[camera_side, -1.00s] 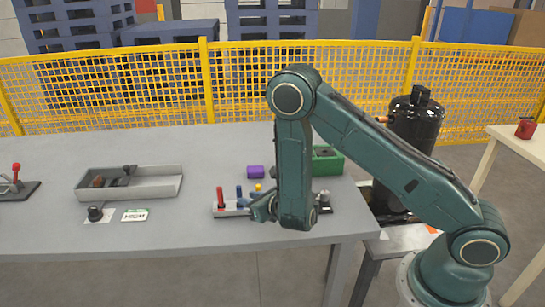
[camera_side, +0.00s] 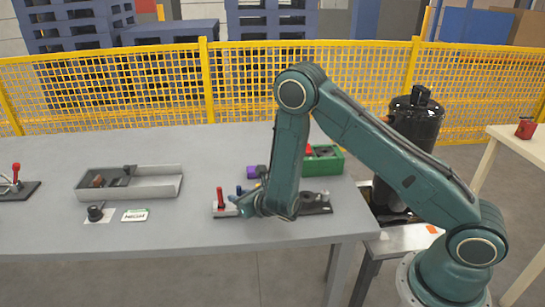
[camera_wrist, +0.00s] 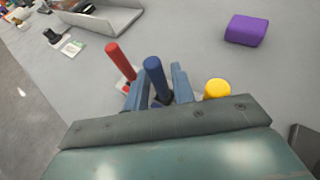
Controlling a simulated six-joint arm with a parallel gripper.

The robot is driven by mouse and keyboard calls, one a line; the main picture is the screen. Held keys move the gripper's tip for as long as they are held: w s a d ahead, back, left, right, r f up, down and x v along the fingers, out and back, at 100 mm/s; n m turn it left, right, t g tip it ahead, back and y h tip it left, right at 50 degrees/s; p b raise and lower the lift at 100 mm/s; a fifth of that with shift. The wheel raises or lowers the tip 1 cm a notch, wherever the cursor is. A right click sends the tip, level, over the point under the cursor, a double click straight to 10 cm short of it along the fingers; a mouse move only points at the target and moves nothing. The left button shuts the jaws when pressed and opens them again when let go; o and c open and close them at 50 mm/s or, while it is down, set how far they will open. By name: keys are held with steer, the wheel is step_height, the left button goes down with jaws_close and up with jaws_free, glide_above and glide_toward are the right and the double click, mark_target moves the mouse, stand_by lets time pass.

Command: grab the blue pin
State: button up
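The blue pin (camera_wrist: 155,78) stands upright in the wrist view, between the two fingers of my gripper (camera_wrist: 158,88). The fingers are open, with a small gap visible beside the pin; contact cannot be made out. In the side view the blue pin (camera_side: 239,190) shows just above my gripper (camera_side: 250,203), which is low at the pin rack. A red pin (camera_wrist: 121,62) stands left of the blue pin, and a yellow pin (camera_wrist: 217,88) stands to its right, outside the fingers. The foot of the blue pin is partly hidden by the gripper.
A purple block (camera_wrist: 246,30) lies behind the pins. A green box (camera_side: 326,160) stands behind my arm. A grey tray (camera_side: 160,187) with dark parts is at left, with a black knob (camera_side: 95,213) and a white label card (camera_side: 135,215) in front. The table between is clear.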

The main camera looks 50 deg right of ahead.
stand_by(0.5)
jaws_close()
steer(key=shift+r, duration=0.1)
step_height(320, 180, up, 20)
stand_by(1.1)
stand_by(0.5)
